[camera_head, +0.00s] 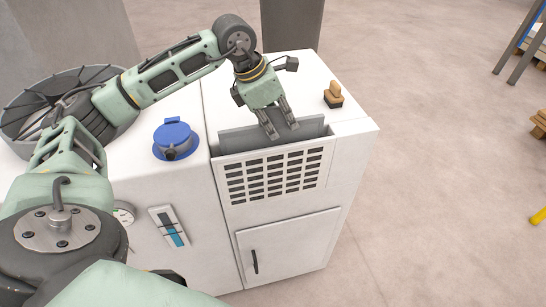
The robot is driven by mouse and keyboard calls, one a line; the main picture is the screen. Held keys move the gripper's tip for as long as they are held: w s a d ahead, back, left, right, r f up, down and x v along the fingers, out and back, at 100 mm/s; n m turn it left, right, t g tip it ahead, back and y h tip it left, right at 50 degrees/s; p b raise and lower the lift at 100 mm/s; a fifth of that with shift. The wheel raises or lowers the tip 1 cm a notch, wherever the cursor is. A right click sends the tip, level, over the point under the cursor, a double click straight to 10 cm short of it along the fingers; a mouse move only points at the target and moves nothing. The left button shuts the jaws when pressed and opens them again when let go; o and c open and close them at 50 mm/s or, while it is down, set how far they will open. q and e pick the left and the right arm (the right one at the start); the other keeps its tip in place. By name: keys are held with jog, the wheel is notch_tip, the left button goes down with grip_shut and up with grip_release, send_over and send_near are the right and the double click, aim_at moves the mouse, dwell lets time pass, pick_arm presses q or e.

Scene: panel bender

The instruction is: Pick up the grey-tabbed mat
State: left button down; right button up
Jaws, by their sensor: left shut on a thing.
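The grey-tabbed mat appears to be the flat grey panel (238,140) standing upright in the slot behind the louvred grille of the white cabinet. Its lower part is hidden by the grille front, and its tab is hidden or too small to make out at the fingers. My left gripper (281,131) comes down from above with its fingers at the panel's upper middle, shut on it. My right gripper is not in view.
The white cabinet top (245,98) carries a blue-capped round fitting (174,136) left of the slot and a tan knob on a black base (334,94) to the right. A round fan housing (22,128) stands at far left. Floor at right is mostly clear.

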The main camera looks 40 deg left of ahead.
pick_arm(q)
jog(key=shift+r, duration=0.1)
jog(key=shift+r, duration=0.45)
notch_tip(320, 180, up, 27)
dwell(0.4)
